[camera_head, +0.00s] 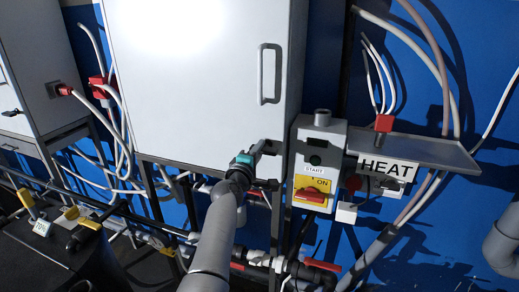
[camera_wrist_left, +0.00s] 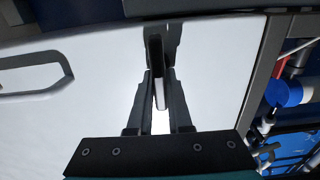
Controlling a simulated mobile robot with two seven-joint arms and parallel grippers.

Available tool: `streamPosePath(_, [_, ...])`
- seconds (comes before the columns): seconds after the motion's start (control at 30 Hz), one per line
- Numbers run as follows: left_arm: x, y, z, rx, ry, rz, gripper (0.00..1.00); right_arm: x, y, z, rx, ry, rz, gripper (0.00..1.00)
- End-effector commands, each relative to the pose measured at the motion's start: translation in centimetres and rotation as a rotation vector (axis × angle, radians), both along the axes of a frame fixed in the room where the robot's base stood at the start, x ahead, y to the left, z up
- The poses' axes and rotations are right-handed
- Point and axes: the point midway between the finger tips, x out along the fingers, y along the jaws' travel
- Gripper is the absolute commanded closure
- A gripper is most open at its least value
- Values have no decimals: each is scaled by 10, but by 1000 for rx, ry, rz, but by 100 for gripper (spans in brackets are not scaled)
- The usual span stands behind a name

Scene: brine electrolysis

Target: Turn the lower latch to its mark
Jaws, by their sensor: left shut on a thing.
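The lower latch is a small dark handle on the lower right of the white cabinet door (camera_head: 200,85). In the left wrist view the latch (camera_wrist_left: 155,45) stands between the fingers of my left gripper (camera_wrist_left: 159,95), which is shut on it. In the head view my left gripper (camera_head: 262,150) is at the door's lower right corner, and its wrist and arm hide part of that area. The latch is mostly covered there, and I cannot make out its mark or its exact angle. My right gripper is not in view.
A long door handle (camera_head: 269,74) sits above the latch. To the right is a grey control box (camera_head: 319,150) with a red and yellow switch, beside a shelf (camera_head: 432,150) with a HEAT sign (camera_head: 387,168). Pipes with red-handled valves (camera_head: 322,265) run below.

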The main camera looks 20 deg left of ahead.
Motion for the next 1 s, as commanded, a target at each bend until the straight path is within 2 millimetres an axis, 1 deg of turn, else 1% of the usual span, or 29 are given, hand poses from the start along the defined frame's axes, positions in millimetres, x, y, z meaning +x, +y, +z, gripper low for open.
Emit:
streamPosePath(0.53, [0, 0, 0, -26, 1, -1, 100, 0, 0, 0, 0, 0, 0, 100])
streamPosePath(0.57, [0, 0, 0, -26, 1, -1, 79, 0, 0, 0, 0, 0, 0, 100])
streamPosePath(0.8, [0, 0, 0, -24, 1, 0, 52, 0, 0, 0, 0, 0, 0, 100])
streamPosePath(1.0, [0, 0, 0, -22, 1, 0, 52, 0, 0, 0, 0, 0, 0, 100])
